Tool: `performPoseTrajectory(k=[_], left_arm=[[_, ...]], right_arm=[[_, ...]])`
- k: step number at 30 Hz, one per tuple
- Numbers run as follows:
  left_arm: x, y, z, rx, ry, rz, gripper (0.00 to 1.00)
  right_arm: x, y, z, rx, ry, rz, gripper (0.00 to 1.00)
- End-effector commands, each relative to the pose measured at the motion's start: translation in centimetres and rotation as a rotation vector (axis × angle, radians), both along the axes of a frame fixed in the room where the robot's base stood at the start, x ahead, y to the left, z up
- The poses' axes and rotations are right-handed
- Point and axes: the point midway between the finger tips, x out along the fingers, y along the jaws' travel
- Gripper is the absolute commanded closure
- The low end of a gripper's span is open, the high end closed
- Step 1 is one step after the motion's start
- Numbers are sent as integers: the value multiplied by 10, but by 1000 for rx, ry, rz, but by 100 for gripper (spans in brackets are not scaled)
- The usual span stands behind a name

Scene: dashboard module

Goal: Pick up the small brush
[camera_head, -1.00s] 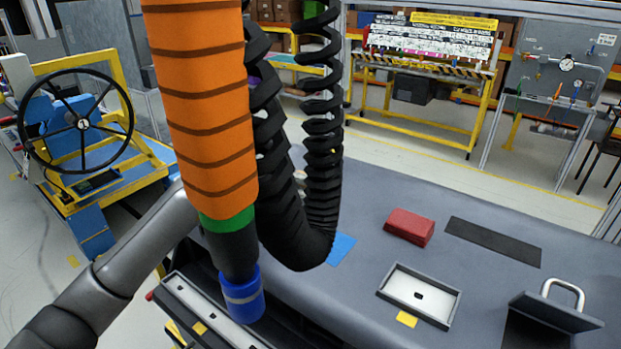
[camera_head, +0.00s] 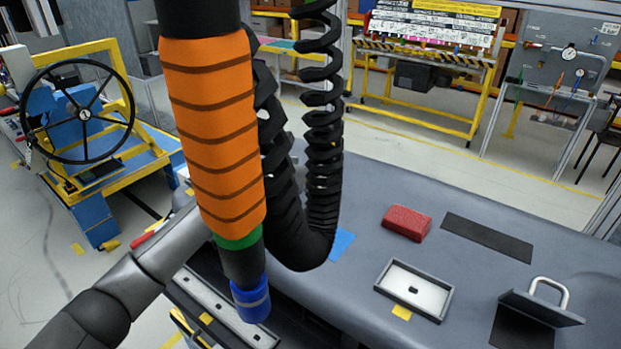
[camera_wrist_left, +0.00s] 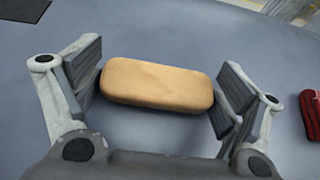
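A tan, rounded block (camera_wrist_left: 157,85), seemingly the back of the small brush, lies on the grey surface in the left wrist view. Its bristles are not visible. My left gripper (camera_wrist_left: 158,88) is open around it, one finger pad near each end, with small gaps and no clear grip. In the head view my left arm (camera_head: 165,250) comes in from the left; its gripper and the block are hidden behind the hanging sleeve and black coils. My right gripper is not in view.
An orange sleeve (camera_head: 212,140) and black coiled hose (camera_head: 322,150) hang in front. The grey dashboard (camera_head: 400,220) carries a red block (camera_head: 406,223), a shallow tray (camera_head: 447,307), a dark mat (camera_head: 487,239) and a handled plate (camera_head: 540,306). The red block's edge also shows in the left wrist view (camera_wrist_left: 310,112).

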Motion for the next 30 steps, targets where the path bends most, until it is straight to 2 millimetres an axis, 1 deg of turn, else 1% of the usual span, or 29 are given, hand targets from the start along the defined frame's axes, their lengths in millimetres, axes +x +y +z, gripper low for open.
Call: performPoseTrajectory(k=[1, 5, 14, 20, 23, 24, 26, 30], left_arm=[[0, 0, 0, 0, 0, 0, 23], [0, 0, 0, 0, 0, 0, 40], [0, 0, 1, -1, -1, 0, 40], [1, 0, 10, -1, -5, 0, 40], [1, 0, 21, -1, -7, -1, 40], [0, 0, 28, -1, -8, -1, 40], [-11, 3, 42, -1, -10, -3, 40], [-39, 12, 77, 1, -13, -2, 40]], right_arm=[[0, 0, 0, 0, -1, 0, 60], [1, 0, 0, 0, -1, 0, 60], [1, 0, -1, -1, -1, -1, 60], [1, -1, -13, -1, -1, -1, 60], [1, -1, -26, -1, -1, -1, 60], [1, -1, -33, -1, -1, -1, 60], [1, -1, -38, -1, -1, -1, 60], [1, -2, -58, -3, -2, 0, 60]])
